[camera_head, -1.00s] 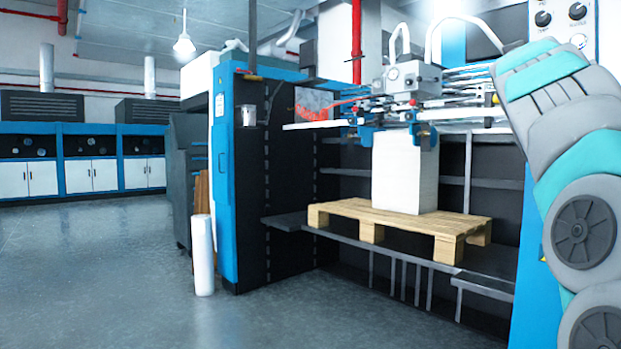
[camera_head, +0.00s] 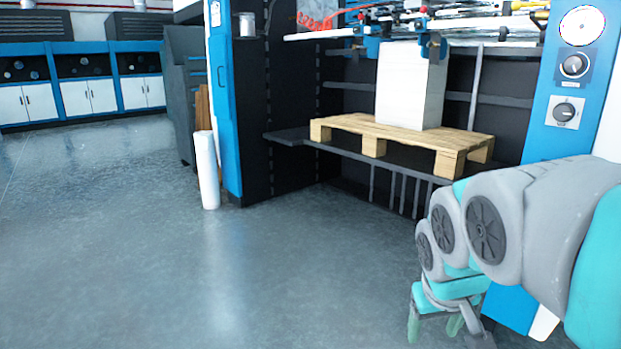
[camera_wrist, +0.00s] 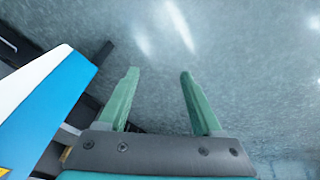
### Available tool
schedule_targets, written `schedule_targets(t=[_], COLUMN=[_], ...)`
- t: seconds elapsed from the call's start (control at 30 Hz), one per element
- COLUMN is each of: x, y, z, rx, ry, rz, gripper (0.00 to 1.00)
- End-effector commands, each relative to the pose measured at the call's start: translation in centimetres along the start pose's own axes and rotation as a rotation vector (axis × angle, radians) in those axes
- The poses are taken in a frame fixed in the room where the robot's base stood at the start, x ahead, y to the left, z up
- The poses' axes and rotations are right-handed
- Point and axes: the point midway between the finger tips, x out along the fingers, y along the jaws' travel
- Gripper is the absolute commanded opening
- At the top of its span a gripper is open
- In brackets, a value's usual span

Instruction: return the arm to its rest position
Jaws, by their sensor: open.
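My arm, grey and teal, reaches in from the right edge in the head view, and its end hangs low over the floor. My gripper (camera_head: 436,328) is at the lower right, pointing down, in front of the blue machine. In the wrist view my gripper (camera_wrist: 158,88) shows two green fingers spread apart, with only grey floor between and beyond them. It holds nothing. The fingertips are partly cut off or hard to see in the head view.
A blue machine panel with knobs (camera_head: 565,110) stands close to my arm at the right. A wooden pallet (camera_head: 400,136) bears a white stack (camera_head: 405,88). A white roll (camera_head: 207,172) stands upright on the floor. The floor (camera_head: 230,270) at the left is clear.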

Motion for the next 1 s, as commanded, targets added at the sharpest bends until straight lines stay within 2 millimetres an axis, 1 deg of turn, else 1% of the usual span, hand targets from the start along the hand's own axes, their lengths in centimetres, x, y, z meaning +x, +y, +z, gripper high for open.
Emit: schedule_targets(t=[0.03, 0.1, 0.2, 0.27, 0.3, 0.53, 0.57, 0.6, 0.77, 1.0], x=[0.9, 1.9, 2.7, 3.0, 3.2, 3.6, 3.3, 2.0, -0.6, -5.1], y=[-0.9, -1.9, -3.2, -3.8, -4.2, -6.2, -6.3, -6.1, -5.7, -4.9], z=[3.0, 6.7, 11.0, 13.3, 14.8, 21.9, 22.4, 21.6, 20.6, 19.0], rx=[-0.001, 0.0, 0.004, 0.007, 0.009, 0.024, 0.025, 0.024, 0.024, 0.024], ry=[-0.064, -0.147, -0.24, -0.289, -0.322, -0.479, -0.491, -0.484, -0.482, -0.481], rz=[-0.017, -0.04, -0.068, -0.082, -0.092, -0.141, -0.146, -0.144, -0.143, -0.143], gripper=[0.66, 0.66, 0.66, 0.66, 0.66, 0.66, 0.66, 0.66, 0.66, 0.66])
